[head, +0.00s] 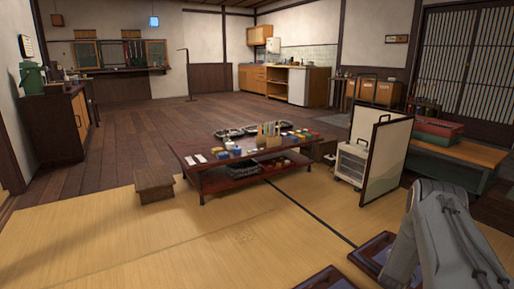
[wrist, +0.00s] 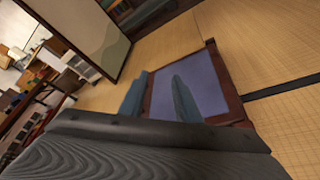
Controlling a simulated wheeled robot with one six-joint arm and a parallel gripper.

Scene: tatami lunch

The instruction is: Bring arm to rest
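My arm (head: 440,235) is folded at the lower right of the head view; its gripper end does not show clearly there. In the wrist view my gripper (wrist: 160,78) has its two fingers apart, with nothing visible between them. Beyond the fingers, apart from them as far as I can tell, lies a flat square piece with a dark red frame and a blue-grey top (wrist: 208,75) on the tatami.
A low dark red table (head: 215,176) with dishes and small items stands mid-room, a wooden stool (head: 154,186) at its left. A folding screen (head: 387,160) stands near my arm. Dark red framed squares (head: 372,252) lie in front. The left tatami (head: 110,235) is clear.

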